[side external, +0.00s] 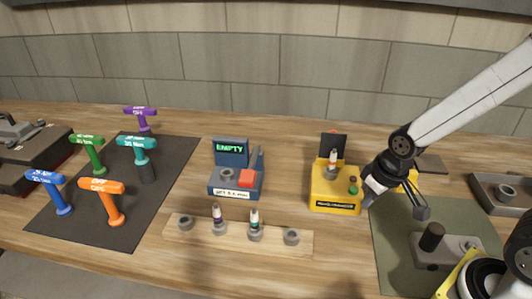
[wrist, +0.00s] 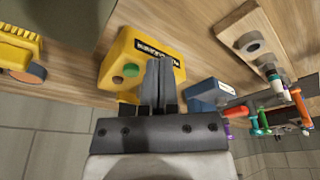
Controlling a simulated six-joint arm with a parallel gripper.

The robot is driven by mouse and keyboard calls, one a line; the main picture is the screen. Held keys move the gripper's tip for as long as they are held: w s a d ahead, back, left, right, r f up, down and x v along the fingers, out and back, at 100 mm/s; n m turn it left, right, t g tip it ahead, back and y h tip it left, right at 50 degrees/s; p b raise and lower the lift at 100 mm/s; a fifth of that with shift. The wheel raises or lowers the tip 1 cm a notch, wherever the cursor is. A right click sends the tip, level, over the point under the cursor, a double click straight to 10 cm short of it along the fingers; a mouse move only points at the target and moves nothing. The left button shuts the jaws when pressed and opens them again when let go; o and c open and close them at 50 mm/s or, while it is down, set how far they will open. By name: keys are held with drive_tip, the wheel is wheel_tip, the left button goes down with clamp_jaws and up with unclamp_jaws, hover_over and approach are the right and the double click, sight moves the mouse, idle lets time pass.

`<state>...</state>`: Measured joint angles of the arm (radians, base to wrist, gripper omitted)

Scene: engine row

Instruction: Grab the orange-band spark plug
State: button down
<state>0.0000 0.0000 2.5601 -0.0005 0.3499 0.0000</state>
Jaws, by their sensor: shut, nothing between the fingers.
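A spark plug (side external: 333,159) with a white body stands upright in the yellow tester box (side external: 334,207); its band looks reddish or orange but is too small to tell surely. Two more plugs stand in the wooden rack (side external: 274,239), one with a purple band (side external: 217,214) and one with a teal-green band (side external: 254,219). My gripper (side external: 420,213) is shut and empty, to the right of the yellow box and above the green mat. In the wrist view, the shut fingers (wrist: 158,78) overlap the yellow box (wrist: 120,52); no plug shows between them.
A blue box with an "EMPTY" screen (side external: 232,155) stands left of the tester. Several colored T-handle tools, including an orange one (side external: 103,187), stand on a dark mat (side external: 150,205). A grey block with a black knob (side external: 432,238) sits on the green mat (side external: 390,238).

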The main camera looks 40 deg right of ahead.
sight(332, 164)
idle(0.4)
drive_tip(key=c, duration=0.5)
unclamp_jaws()
drive_tip(key=w+d+t, duration=0.2)
drive_tip(key=w, duration=0.1)
drive_tip(key=w+d+n+t+h, duration=0.1)
drive_tip(key=w+d+t, duration=0.1)
drive_tip(key=w+d, duration=0.1)
drive_tip(key=shift+w+d+r, duration=0.2)
drive_tip(key=shift+w+d, duration=0.05)
drive_tip(key=shift+d, duration=0.1)
drive_tip(key=w+t, duration=0.1)
drive_tip(key=w+d+n+t+y, duration=0.1)
drive_tip(key=w+d+r+n+t, duration=0.1)
drive_tip(key=shift+w+d+y, duration=0.2)
drive_tip(key=shift+w+y, duration=0.1)
drive_tip(key=shift+w, duration=0.1)
drive_tip(key=shift+w+r+t+y, duration=0.15)
drive_tip(key=shift+w+t+y, duration=0.15)
drive_tip(key=shift+t, duration=0.1)
drive_tip(key=shift+w+r+n+t+y, duration=0.1)
drive_tip(key=shift+r+n+t+y, duration=0.25)
drive_tip(key=shift+n+y, duration=0.45)
drive_tip(key=shift+s+a+r+n+t+y, duration=0.15)
drive_tip(key=shift+s+r+n+t+y, duration=0.15)
drive_tip(key=shift+y, duration=0.55)
drive_tip(key=shift+s+a+r+n+t+y, duration=0.15)
drive_tip(key=shift+n+t+y, duration=0.15)
drive_tip(key=shift+y, duration=0.55)
